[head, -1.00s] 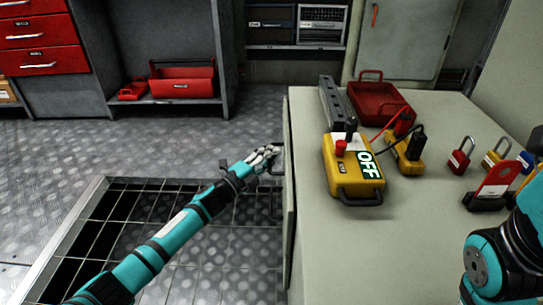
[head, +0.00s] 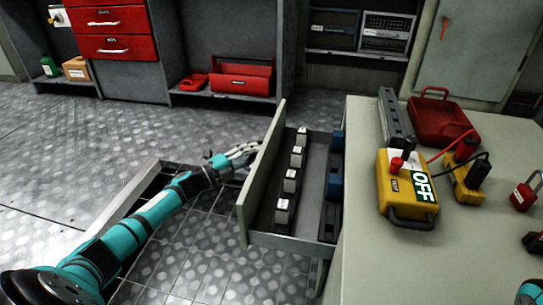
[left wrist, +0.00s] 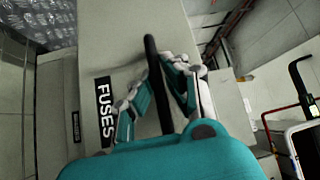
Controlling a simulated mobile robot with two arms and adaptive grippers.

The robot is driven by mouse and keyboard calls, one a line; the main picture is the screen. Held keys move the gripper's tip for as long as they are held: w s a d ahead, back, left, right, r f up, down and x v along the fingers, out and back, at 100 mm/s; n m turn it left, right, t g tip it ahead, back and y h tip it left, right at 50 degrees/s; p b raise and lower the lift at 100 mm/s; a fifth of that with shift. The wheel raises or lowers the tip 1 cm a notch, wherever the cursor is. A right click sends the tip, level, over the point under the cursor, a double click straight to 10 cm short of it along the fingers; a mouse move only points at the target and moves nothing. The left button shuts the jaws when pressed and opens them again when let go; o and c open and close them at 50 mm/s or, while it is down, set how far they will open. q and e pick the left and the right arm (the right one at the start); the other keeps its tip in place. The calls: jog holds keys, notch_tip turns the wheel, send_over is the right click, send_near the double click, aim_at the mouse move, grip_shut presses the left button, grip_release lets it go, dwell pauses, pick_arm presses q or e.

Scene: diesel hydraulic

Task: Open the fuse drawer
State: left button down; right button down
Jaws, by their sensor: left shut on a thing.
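The fuse drawer (head: 262,178) stands pulled out from the left side of the grey bench in the head view. Several white-topped fuses (head: 290,180) stand in a row inside it, with blue parts (head: 334,187) along its right side. My left gripper (head: 246,152) is at the outer face of the drawer front. In the left wrist view, my left gripper (left wrist: 158,88) has its fingers around the dark bar handle (left wrist: 156,75). The black FUSES label (left wrist: 105,110) is on the drawer front beside it.
On the bench top (head: 385,255) are a yellow tester reading OFF (head: 405,185), a red tray (head: 440,120), a grey rail (head: 395,118) and a red padlock (head: 523,195). A floor grating (head: 190,235) lies below my left arm.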

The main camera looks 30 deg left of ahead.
pick_arm(q)
jog(key=shift+s+a+f, duration=0.2)
jog(key=shift+a, duration=0.3)
jog(key=shift+s+a+f, duration=0.15)
jog(key=shift+s+a, duration=0.05)
jog(key=shift+a, duration=0.3)
jog(key=c, duration=1.4)
grip_release()
jog(key=shift+r, duration=0.1)
jog(key=shift+a, duration=0.1)
jog(key=v, duration=1.2)
jog(key=shift+r, duration=0.15)
